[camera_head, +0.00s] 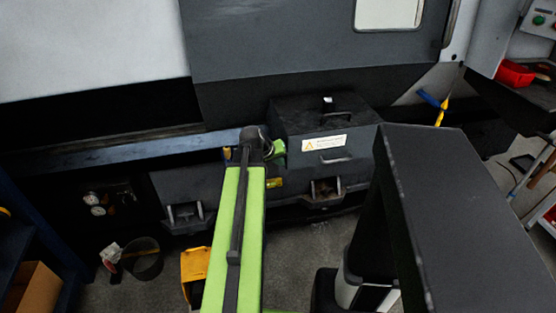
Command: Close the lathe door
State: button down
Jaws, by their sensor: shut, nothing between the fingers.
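The lathe door (290,40) is a dark grey panel at the top of the view. It has a pale window (388,12) and an upright bar handle (450,24) at its right edge. Its upper part is cut off by the frame, and I cannot tell how far open it stands. My green arm reaches forward from the bottom. My gripper (279,149) is at its far end, small and partly hidden by the wrist. It is shut and empty, below the door and left of the handle, apart from both.
A dark case (326,128) with a warning label stands below the door. A blue rail (120,152) runs to the left. A yellow bin (194,270) and a dark bucket (142,260) are on the floor. A red tray (514,74) sits on the bench at right.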

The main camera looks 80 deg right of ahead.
jog(key=shift+s, duration=0.25)
